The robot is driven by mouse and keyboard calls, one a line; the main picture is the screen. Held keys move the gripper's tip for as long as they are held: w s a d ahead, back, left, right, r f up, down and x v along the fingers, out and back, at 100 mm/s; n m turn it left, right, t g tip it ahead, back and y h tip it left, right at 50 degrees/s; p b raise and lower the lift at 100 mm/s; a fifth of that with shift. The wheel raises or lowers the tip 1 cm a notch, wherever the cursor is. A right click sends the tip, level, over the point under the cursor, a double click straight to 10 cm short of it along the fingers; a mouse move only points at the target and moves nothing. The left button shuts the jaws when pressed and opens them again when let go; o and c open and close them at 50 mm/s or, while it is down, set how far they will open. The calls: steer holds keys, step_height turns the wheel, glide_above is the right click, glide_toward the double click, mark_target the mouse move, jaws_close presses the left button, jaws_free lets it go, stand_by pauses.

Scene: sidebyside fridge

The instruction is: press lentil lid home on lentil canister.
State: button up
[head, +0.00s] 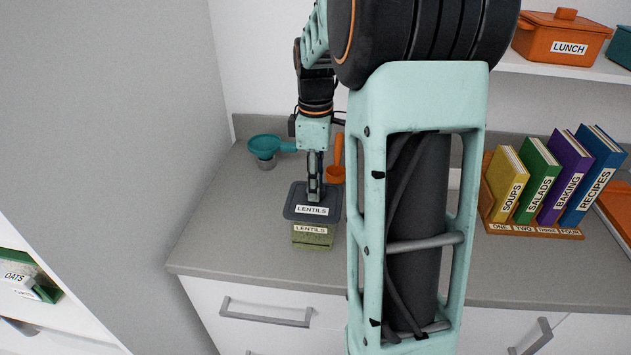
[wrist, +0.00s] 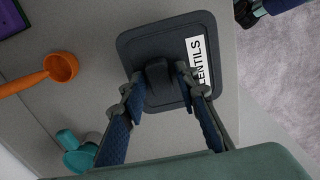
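The lentil lid (head: 298,208) is a dark grey square with a knob and a white LENTILS label. In the head view it lies flat over the lentil canister (head: 313,239), a small clear container with green contents and its own label. I cannot tell whether the lid is seated or slightly above the canister. My gripper (head: 314,190) points down at the lid. In the wrist view my gripper (wrist: 161,78) has its fingers on both sides of the knob, apparently shut on it. The lid (wrist: 140,43) hides the canister there.
A rack of labelled books (head: 545,180) stands right. A tall grey panel (head: 120,130) bounds the left. Counter left of the canister is clear.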

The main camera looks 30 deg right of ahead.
steer(key=shift+o, duration=0.8)
step_height(320, 180, up, 12)
stand_by(0.3)
